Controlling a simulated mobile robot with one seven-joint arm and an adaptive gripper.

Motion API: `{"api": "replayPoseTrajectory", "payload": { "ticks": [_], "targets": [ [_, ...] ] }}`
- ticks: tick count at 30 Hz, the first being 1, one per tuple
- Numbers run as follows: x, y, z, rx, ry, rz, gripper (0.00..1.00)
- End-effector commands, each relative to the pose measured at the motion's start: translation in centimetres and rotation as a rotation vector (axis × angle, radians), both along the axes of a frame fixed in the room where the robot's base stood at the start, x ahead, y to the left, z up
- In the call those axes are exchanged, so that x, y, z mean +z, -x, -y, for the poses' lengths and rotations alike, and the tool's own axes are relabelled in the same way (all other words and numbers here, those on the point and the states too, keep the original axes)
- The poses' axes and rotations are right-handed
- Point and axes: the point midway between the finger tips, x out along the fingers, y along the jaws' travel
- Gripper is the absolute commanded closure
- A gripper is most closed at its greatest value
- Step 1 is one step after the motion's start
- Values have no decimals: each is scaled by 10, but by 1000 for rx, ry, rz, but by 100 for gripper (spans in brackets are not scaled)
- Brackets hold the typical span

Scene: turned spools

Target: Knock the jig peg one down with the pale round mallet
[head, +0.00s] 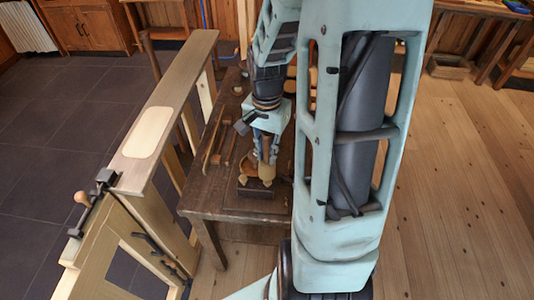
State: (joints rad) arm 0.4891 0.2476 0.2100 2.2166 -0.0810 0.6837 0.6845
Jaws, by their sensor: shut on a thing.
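My gripper (266,158) points down over the near part of the dark wooden table. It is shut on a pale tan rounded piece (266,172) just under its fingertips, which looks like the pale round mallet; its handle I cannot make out. A dark block (256,190), perhaps the jig, sits on the table right below and in front of the gripper. Whether the mallet touches the block I cannot tell. A brown round wooden thing (246,167) stands just left of the fingers. Jig peg one is not clearly visible; it may be hidden or too small.
The dark table (225,206) has long wooden pieces (217,140) lying at its left. My arm hides the table's right part. Plank floor (460,170) lies open at right.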

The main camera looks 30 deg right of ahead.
Motion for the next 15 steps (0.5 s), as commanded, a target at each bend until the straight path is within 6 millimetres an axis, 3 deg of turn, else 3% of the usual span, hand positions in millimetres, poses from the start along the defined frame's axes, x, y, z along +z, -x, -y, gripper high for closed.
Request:
{"api": "replayPoseTrajectory", "payload": {
  "ticks": [9, 15],
  "targets": [
    [-1, 0, 0, -1, 0, 0, 100],
    [-22, 1, 0, -1, 0, -1, 100]
  ]
}}
